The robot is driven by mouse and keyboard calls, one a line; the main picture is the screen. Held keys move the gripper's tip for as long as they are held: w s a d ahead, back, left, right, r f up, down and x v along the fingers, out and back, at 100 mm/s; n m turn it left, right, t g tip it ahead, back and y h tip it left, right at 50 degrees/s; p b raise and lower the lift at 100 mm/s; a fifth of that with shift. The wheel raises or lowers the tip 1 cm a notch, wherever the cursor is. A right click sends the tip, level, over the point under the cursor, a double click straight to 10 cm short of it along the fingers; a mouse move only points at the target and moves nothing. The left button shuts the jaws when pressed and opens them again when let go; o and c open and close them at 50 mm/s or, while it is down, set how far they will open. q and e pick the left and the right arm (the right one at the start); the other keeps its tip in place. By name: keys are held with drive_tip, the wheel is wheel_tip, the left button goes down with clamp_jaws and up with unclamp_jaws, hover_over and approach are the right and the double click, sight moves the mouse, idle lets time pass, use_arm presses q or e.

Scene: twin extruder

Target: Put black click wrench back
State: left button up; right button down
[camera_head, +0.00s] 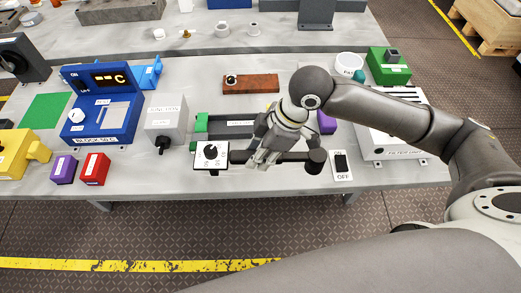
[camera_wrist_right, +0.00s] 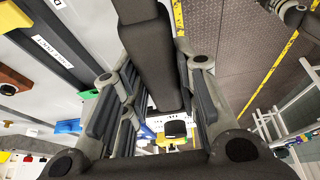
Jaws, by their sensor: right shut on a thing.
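The black click wrench (camera_head: 297,157) is a dark bar lying crosswise in the head view, with a thick round end at the right. A white square plate with a black dial (camera_head: 211,155) shows at its left end; I cannot tell if it is joined to the bar. My right gripper (camera_head: 262,155) is shut on the wrench near its middle, over the table's front edge. In the right wrist view the wrench (camera_wrist_right: 150,55) runs between the fingers. A dark long holder with a green end (camera_head: 201,124) lies just behind, partly hidden by the gripper. My left gripper is not in view.
The table holds a blue block station (camera_head: 100,118), a grey box with a black knob (camera_head: 166,122), red (camera_head: 95,168) and purple (camera_head: 64,169) blocks, and a brown block (camera_head: 250,84). A white switch plate (camera_head: 341,166) and a white filter unit (camera_head: 385,140) stand right.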

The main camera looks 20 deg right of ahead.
drive_tip(key=w+f+p, duration=0.1)
drive_tip(key=f, duration=0.1)
drive_tip(key=w+d+f+p, duration=0.1)
drive_tip(key=w+f, duration=0.1)
drive_tip(key=f, duration=0.1)
drive_tip(key=w+f+p, duration=0.1)
drive_tip(key=w+f, duration=0.1)
drive_tip(key=f, duration=0.1)
drive_tip(key=shift+d, duration=0.25)
drive_tip(key=shift+f, duration=0.4)
drive_tip(key=c, duration=1.1)
unclamp_jaws()
